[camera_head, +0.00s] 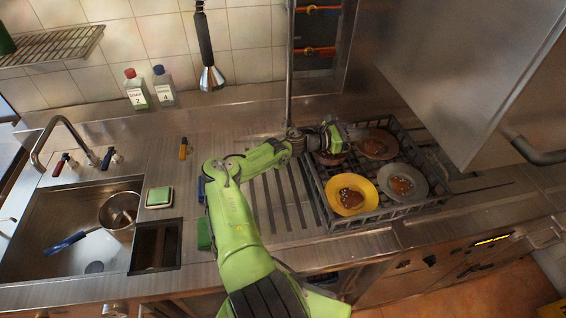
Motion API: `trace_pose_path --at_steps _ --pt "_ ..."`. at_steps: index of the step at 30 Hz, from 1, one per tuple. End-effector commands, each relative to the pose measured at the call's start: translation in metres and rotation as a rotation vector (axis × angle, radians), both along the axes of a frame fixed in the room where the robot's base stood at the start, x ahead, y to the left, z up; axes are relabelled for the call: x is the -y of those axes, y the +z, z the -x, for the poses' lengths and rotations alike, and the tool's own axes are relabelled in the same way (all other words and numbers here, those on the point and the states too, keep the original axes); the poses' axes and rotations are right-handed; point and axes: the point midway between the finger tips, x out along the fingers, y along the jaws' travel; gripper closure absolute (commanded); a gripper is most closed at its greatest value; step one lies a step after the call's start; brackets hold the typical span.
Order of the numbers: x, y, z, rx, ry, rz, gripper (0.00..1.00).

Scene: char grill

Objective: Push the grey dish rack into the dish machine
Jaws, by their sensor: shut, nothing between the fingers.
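The grey dish rack (386,208) stands on the steel counter at the right, partly under the raised hood of the dish machine (455,70). Another dark dish at the rack's back left is partly hidden by my arm. My gripper (352,138) is shut and empty over the rack's back left part. Whether it touches the rack or a dish, I cannot tell.
A sink (30,225) with a pan (119,209) lies at the left. The grooved drainboard left of the rack is clear except for my arm.

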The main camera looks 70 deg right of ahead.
Motion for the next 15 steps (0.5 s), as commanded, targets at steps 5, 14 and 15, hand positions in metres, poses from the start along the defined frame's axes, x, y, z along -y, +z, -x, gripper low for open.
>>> trace_pose_path --at_steps 5,14,15 --pt "-0.014 0.002 -0.024 0.001 0.003 0.000 1.00" --pt "-0.050 0.002 -0.081 0.002 0.003 0.000 1.00" --pt "-0.055 0.002 -0.088 0.003 0.002 0.001 1.00"
